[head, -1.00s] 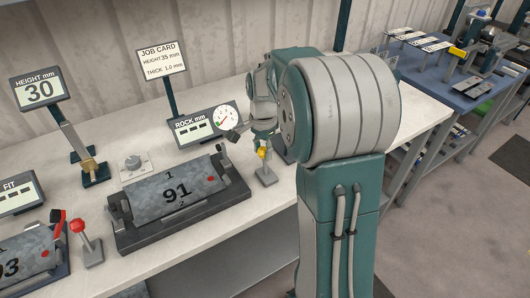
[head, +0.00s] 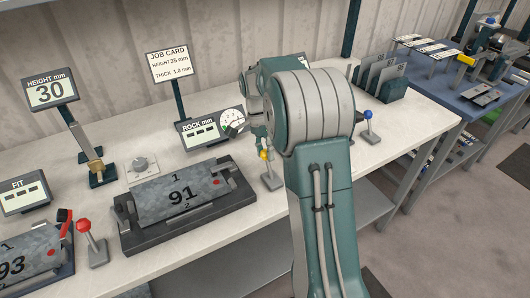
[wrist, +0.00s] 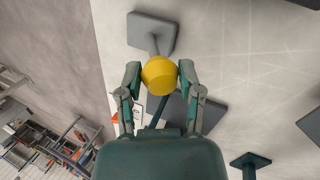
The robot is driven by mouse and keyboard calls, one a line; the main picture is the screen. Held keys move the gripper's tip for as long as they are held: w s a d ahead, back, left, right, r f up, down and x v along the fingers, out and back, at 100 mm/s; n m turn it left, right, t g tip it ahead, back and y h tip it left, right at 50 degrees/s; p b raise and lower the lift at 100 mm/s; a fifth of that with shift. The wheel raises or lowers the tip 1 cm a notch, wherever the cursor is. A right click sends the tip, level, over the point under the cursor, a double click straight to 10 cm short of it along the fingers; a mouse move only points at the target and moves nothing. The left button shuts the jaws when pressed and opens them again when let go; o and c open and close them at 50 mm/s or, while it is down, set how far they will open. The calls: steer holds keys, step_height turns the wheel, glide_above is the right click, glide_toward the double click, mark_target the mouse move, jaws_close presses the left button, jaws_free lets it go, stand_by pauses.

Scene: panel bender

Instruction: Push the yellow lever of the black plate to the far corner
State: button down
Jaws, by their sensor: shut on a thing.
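The yellow-knobbed lever (head: 264,155) stands on a small grey base (head: 271,182), right of the black plate (head: 130,243). The black plate carries a grey sheet marked 91 (head: 181,193). In the wrist view the yellow knob (wrist: 159,75) sits between the two fingers of my gripper (wrist: 158,72), which is shut on it. The lever's base (wrist: 150,33) shows beyond the knob. In the head view my arm hides part of the gripper (head: 258,138), so the contact is unclear there.
The ROCK mm dial (head: 231,121) stands just behind the lever. A blue-knobbed lever (head: 368,116) and a dark rack (head: 380,88) are to the right of my arm. A red-knobbed lever (head: 84,226) is at left. The bench's front edge runs close by.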

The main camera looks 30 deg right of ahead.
steer(key=shift+c, duration=1.3)
jaws_free()
steer(key=shift+w+f, duration=0.1)
steer(key=shift+w, duration=0.1)
steer(key=v, duration=1.2)
steer(key=shift+d, duration=0.1)
